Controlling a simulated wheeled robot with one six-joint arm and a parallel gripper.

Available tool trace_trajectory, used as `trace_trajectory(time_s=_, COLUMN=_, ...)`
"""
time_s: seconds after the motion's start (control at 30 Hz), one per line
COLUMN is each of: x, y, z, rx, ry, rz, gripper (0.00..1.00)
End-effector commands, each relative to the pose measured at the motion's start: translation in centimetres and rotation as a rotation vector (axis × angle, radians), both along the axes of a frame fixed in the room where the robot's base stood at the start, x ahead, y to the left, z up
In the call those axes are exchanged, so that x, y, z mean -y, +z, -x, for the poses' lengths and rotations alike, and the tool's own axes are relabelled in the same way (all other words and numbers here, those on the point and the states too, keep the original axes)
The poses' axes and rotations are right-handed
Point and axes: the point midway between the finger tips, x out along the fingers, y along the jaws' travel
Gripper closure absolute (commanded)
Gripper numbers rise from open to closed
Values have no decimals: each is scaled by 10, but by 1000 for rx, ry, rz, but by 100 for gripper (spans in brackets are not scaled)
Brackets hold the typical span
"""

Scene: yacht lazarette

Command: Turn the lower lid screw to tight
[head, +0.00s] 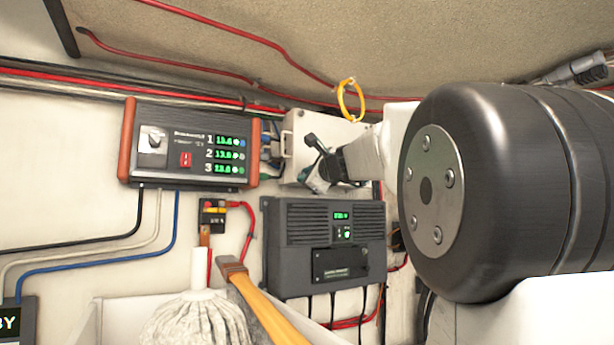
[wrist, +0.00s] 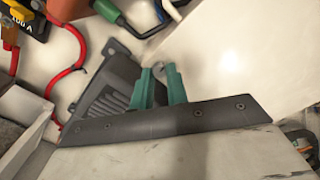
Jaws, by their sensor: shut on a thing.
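A pale box with a flat lid (head: 300,136) is mounted on the wall above the dark ribbed unit. The lid also shows as a plain white face at upper right in the wrist view (wrist: 235,50). My gripper (head: 314,178) is at the lower part of the box. In the wrist view, its green fingers (wrist: 162,74) are nearly together at the lid's edge. A small grey lid screw (wrist: 171,72) shows at the fingertips, and the fingers are shut on it. The screw's slot and marks are too small to read, and my arm hides part of the lid.
A battery monitor (head: 190,143) is to the left. The dark ribbed unit (head: 325,225) is just below, also in the wrist view (wrist: 112,95). A mop (head: 195,315) and wooden handle (head: 262,305) stand in front. A yellow loop (head: 350,100) hangs above.

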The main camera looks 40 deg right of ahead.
Motion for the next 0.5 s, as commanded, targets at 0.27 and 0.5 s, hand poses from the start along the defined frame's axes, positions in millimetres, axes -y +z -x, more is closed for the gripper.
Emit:
trace_trajectory(time_s=0.27, x=0, y=-1, z=0, rx=35, ry=0, rz=-143, gripper=100)
trace_trajectory(time_s=0.5, x=0, y=-1, z=0, rx=49, ry=0, rz=-196, gripper=100)
